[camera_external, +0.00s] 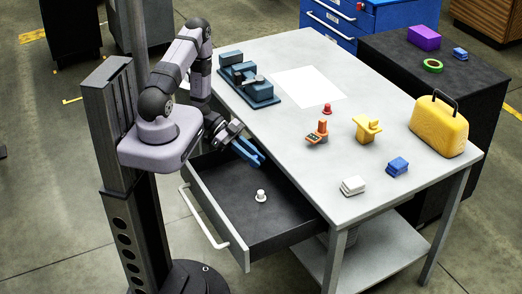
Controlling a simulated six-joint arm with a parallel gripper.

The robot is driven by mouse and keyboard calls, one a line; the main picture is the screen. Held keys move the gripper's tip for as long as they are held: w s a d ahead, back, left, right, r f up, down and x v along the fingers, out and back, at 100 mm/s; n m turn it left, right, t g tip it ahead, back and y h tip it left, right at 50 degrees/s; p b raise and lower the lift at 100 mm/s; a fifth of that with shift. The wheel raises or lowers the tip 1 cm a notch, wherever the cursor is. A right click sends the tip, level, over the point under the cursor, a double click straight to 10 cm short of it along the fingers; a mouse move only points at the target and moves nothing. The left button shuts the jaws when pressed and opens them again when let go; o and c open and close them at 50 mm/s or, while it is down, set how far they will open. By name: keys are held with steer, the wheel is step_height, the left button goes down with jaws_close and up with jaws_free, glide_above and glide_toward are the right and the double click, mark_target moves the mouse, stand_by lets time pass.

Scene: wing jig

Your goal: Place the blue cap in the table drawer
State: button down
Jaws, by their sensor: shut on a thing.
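My gripper (256,158) reaches over the open table drawer (218,199), near the table's left edge. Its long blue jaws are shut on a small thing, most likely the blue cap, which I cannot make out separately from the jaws. The drawer is pulled out at the front left of the table, with a dark floor and a pale handle. A small white cap-like piece (261,195) stands inside it. A red cap-like piece (327,109) stands on the grey table (300,180).
On the table are a blue-grey vise-like fixture (247,80), a white sheet (308,87), an orange device (317,133), a yellow part (367,128), white blocks (353,186), blue blocks (398,167) and a yellow case (439,126). The drawer floor is mostly clear.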

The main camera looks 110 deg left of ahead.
steer(key=shift+f+b, duration=1.8)
steer(key=shift+f, duration=0.1)
steer(key=shift+f+b, duration=0.35)
steer(key=shift+f, duration=0.3)
steer(key=c, duration=1.6)
jaws_free()
steer(key=shift+c, duration=0.2)
steer(key=shift+r, duration=0.15)
steer(key=shift+r+p, duration=0.5)
steer(key=shift+r, duration=0.1)
steer(key=p+v, duration=0.7)
steer(key=v, duration=0.5)
steer(key=shift+f, duration=0.15)
